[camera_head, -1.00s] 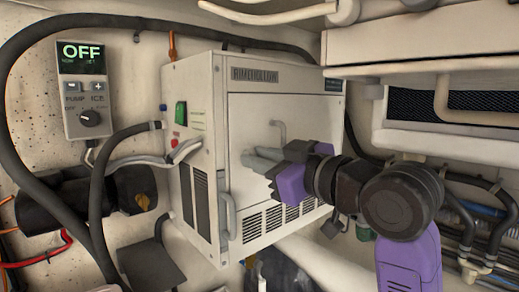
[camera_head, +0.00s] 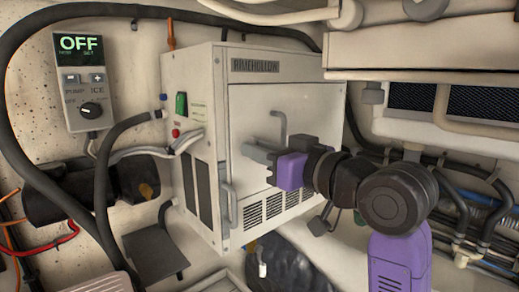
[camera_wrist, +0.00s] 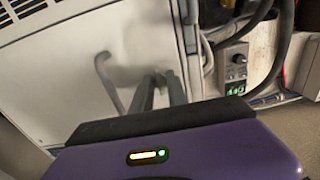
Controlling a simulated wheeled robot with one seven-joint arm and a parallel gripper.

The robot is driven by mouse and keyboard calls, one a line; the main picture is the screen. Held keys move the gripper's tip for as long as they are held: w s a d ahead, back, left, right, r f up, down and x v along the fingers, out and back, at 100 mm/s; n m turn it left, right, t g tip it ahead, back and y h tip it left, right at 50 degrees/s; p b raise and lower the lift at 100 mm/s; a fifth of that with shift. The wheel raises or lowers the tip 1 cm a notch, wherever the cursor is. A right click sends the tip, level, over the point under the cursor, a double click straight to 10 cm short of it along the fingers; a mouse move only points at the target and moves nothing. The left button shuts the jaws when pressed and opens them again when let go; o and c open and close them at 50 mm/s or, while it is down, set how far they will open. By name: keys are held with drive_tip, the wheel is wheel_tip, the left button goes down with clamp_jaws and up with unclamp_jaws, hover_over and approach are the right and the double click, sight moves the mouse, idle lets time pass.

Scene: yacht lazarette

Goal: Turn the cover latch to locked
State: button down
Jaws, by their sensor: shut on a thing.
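The front cover (camera_head: 250,115) belongs to the cream RIMEHOLLOW box and appears closed. My gripper (camera_head: 248,151) is at the left part of this cover. In the wrist view, its two fingers (camera_wrist: 158,78) are close together against the cover, shut on a small dark piece that I take to be the cover latch. The fingers mostly hide the latch, so I cannot read its angle. A bent grey handle (camera_head: 280,127) sticks out of the cover beside the fingers, apart from them; it also shows in the wrist view (camera_wrist: 108,82).
A control panel (camera_head: 84,85) reading OFF hangs on the left wall. A grey side handle (camera_head: 228,204) stands at the box's front left edge. Black hoses (camera_head: 105,185) run left of the box. A shelf unit (camera_head: 425,50) overhangs my arm at the right.

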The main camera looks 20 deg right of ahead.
drive_tip(key=c, duration=1.3)
unclamp_jaws()
drive_tip(key=b+v, duration=0.2)
drive_tip(key=v, duration=0.5)
drive_tip(key=shift+s, duration=0.35)
drive_tip(key=shift+d, duration=0.1)
